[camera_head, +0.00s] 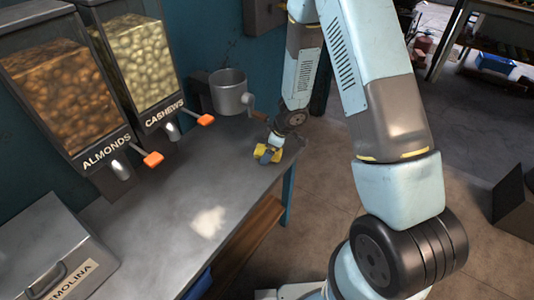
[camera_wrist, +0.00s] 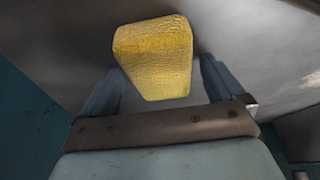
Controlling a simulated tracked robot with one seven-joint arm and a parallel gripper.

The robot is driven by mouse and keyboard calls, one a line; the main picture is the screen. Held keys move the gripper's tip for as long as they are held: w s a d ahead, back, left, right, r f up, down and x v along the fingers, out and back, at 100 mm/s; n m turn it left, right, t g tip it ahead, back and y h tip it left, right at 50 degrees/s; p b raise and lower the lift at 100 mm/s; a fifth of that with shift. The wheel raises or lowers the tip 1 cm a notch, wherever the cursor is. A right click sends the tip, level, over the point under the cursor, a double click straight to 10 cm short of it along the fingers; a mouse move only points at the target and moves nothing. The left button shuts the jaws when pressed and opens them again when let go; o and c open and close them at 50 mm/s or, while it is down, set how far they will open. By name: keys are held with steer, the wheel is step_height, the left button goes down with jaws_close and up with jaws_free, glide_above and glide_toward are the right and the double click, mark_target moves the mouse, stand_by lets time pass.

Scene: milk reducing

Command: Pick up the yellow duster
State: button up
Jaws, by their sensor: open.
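The yellow duster (camera_wrist: 153,55) lies on the grey metal counter and fills the upper middle of the wrist view. My gripper (camera_wrist: 155,80) is open, with one finger on each side of the duster's near end. I cannot tell whether the fingers touch it. In the head view, my gripper (camera_head: 268,153) is low over the far right end of the counter, and a little of the yellow duster (camera_head: 259,151) shows beside it. The rest of the duster is hidden there by my gripper.
A metal pot (camera_head: 230,92) stands close behind my gripper. Dispensers of almonds (camera_head: 60,95) and cashews (camera_head: 138,58) with orange levers stand at the left. A semolina box (camera_head: 45,250) sits at front left.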

steer(key=shift+c, duration=0.2)
steer(key=c, duration=1.1)
steer(key=shift+r, duration=0.25)
steer(key=s+d+r, duration=0.1)
steer(key=d+r, duration=0.1)
steer(key=d, duration=0.2)
steer(key=s+d+r, duration=0.1)
steer(key=d+r, duration=0.2)
steer(key=d, duration=0.2)
steer(key=s+d+r, duration=0.1)
steer(key=d+r, duration=0.2)
steer(key=d, duration=0.1)
steer(key=shift+s+d, duration=0.25)
steer(key=shift+s, duration=0.15)
